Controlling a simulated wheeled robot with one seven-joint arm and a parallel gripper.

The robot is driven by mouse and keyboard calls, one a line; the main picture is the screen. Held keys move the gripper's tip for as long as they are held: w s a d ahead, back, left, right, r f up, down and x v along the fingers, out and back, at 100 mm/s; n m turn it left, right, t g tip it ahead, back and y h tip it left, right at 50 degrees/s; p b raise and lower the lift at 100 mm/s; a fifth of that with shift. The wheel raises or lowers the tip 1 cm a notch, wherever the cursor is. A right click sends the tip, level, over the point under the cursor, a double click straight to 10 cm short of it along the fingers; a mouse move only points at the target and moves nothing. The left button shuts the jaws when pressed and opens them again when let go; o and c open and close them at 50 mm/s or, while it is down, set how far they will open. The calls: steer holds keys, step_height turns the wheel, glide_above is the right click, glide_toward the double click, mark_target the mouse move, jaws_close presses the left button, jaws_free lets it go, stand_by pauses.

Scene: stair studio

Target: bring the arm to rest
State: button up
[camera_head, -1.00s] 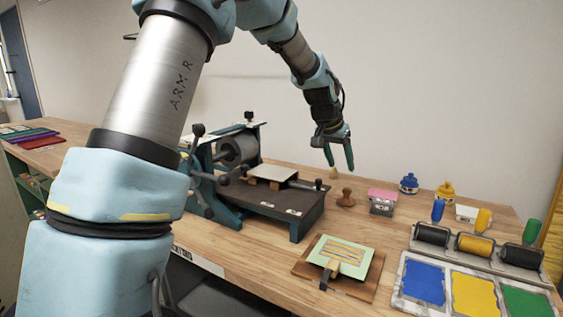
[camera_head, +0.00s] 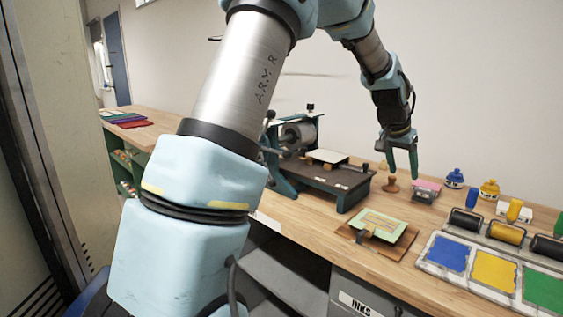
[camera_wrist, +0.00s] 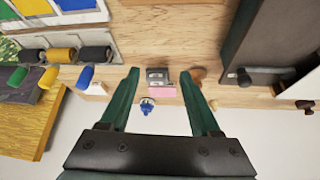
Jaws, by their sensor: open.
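My gripper (camera_head: 401,160) hangs from my raised arm, pointing down, in the head view. Its green fingers are apart with nothing between them, above the back part of the wooden bench (camera_head: 305,215). In the wrist view my gripper (camera_wrist: 160,92) shows two spread fingers. A pink-topped grey block (camera_wrist: 160,84) appears between them but lies farther off on the bench. A brown wooden knob-shaped tool (camera_head: 391,184) stands just below and beside the fingers in the head view. My upper arm hides part of the bench and the press.
A dark green roller press (camera_head: 335,178) stands left of my gripper. A green plate on a brown board (camera_head: 382,226) lies in front. Blue, yellow and green ink trays (camera_head: 492,272), rollers and ink bottles (camera_head: 454,178) stand right. A pale panel (camera_head: 60,100) stands close at left.

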steer(key=s+a+f+n+y, duration=0.1)
steer(key=s+a+f+n, duration=0.15)
steer(key=a, duration=0.75)
steer(key=s+a+f+n+y, duration=0.1)
steer(key=s+a+n, duration=0.15)
steer(key=a, duration=0.75)
steer(key=s+a+f+n+y, duration=0.1)
steer(key=s+a+f+y, duration=0.15)
steer(key=a, duration=0.75)
steer(key=s+a+f+n+g, duration=0.1)
steer(key=s+a+n, duration=0.2)
steer(key=s+a, duration=0.5)
steer(key=shift+s+a+f, duration=0.3)
steer(key=shift+s+f, duration=0.05)
steer(key=shift+s, duration=0.25)
